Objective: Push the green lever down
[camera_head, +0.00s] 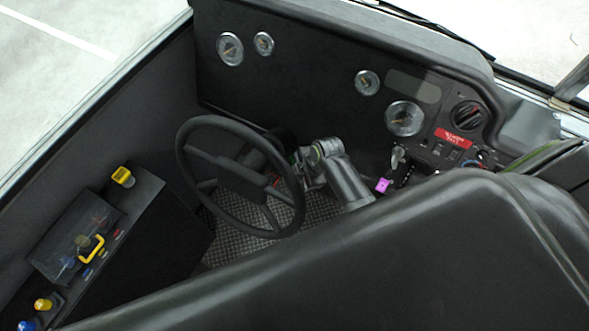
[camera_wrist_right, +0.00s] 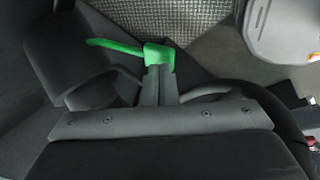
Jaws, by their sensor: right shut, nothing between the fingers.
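The green lever (camera_wrist_right: 118,47) shows in the right wrist view. It is a long, slightly bent green bar reaching left from a blocky green head (camera_wrist_right: 158,57). My right gripper (camera_wrist_right: 158,70) is shut and empty, its grey fingers pointing up the picture. Its fingertips overlap the lower edge of the green head in this view; I cannot tell whether they touch it. In the head view the green lever does not show, and my right arm reaches down beside the steering wheel with its gripper hidden. My left gripper is in neither view.
The black steering wheel (camera_head: 240,176) stands left of my arm in the head view. The dashboard (camera_head: 310,75) with dials lies behind it. A side console (camera_head: 150,188) with yellow and blue controls is at left. A large dark seat (camera_head: 400,260) fills the front.

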